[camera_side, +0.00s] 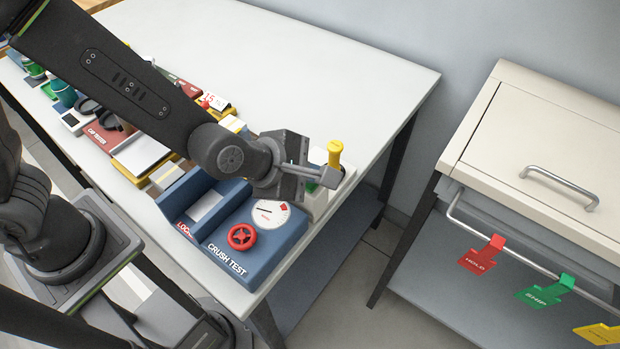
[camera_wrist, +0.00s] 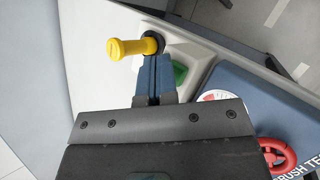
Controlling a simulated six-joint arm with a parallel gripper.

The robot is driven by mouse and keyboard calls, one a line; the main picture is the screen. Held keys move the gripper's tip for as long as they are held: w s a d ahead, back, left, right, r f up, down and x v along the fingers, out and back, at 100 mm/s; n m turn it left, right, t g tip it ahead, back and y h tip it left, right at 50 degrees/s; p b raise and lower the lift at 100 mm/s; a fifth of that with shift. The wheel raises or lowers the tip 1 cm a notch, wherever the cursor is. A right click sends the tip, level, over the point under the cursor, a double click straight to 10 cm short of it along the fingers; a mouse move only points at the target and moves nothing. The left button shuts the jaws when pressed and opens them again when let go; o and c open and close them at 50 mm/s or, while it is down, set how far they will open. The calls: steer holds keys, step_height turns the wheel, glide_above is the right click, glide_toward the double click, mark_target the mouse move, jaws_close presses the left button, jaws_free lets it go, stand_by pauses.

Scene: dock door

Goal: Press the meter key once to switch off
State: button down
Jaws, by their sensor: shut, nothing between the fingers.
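My gripper (camera_side: 338,190) is shut and empty, its fingers reaching over a pale box (camera_side: 347,176) at the right end of the table. In the wrist view the closed fingers (camera_wrist: 152,58) end close to the dark base of a yellow-handled lever (camera_wrist: 130,47). I cannot tell whether they touch it. The yellow handle (camera_side: 335,152) stands up beside the fingertips in the side view. A green key (camera_wrist: 180,73) lies just right of the fingers in the wrist view; a sliver of green (camera_side: 311,187) shows under the gripper. No key is visibly labelled as the meter key.
The blue crush test unit (camera_side: 262,262), with a round dial (camera_side: 270,213) and red handwheel (camera_side: 242,237), stands beside the pale box. More devices crowd the table's front edge. A cabinet (camera_side: 545,150) with hanging red, green and yellow tags is at right. The table's back (camera_side: 300,70) is clear.

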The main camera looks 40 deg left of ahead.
mark_target(310, 186)
steer(key=shift+r, duration=0.7)
steer(key=shift+r, duration=2.55)
steer(key=s+a+r+m+g+h, duration=0.1)
steer(key=s+a+r+m, duration=0.3)
steer(key=a+r+m, duration=0.7)
steer(key=s+a+f+m+g+y, duration=0.1)
steer(key=s+a+f+m+y, duration=0.2)
steer(key=s+a+m, duration=0.5)
steer(key=a+m+y, duration=0.1)
steer(key=a+m, duration=0.2)
steer(key=shift+s+f+g+y, duration=0.25)
steer(key=shift+f+g+y, duration=0.05)
steer(key=shift+g+y, duration=0.1)
